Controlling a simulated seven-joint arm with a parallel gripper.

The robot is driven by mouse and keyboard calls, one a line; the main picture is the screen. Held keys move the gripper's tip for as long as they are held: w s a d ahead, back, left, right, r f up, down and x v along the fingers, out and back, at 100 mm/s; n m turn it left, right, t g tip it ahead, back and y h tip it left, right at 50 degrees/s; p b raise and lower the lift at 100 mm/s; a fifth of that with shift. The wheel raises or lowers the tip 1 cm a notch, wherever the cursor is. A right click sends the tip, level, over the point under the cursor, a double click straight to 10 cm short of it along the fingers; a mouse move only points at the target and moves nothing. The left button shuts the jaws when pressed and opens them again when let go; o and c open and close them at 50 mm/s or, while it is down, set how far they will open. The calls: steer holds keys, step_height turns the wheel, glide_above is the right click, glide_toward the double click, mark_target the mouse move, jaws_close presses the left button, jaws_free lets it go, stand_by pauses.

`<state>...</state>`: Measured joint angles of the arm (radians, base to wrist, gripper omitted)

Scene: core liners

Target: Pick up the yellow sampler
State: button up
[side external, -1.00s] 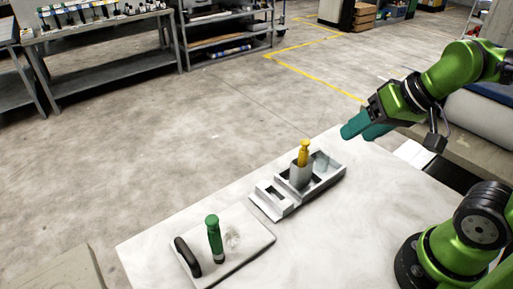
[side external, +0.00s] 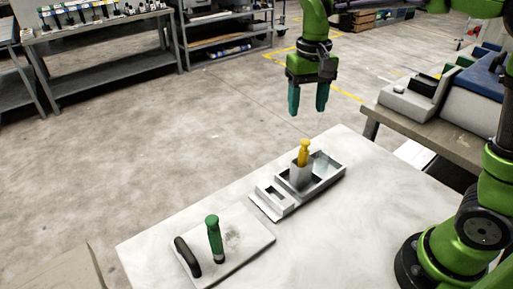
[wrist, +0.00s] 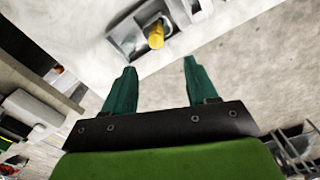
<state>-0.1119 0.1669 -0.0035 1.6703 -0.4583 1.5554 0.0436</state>
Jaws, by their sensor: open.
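The yellow sampler (side external: 303,152) stands upright in a grey holder (side external: 299,176) within a grey tray (side external: 333,181) on the white table. In the wrist view the yellow sampler (wrist: 156,38) shows beyond my fingertips, near the top middle. My gripper (side external: 308,112) is open and empty, with its teal fingers pointing down. In the side view it appears above the sampler, clear of it. The two fingers are apart in the wrist view (wrist: 160,64). The sampler's lower part is hidden inside the holder.
A green sampler (side external: 214,238) stands upright on a pale board (side external: 245,247) beside a dark handle-like piece (side external: 188,257) at the table's near left. A bench (side external: 440,137) with grey and blue equipment is at the right.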

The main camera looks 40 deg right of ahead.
mark_target(306, 141)
step_height(306, 141, down, 8)
steer(key=shift+f, duration=0.1)
steer(key=f, duration=0.5)
steer(key=shift+s+d, duration=0.2)
steer(key=shift+s, duration=0.15)
jaws_close()
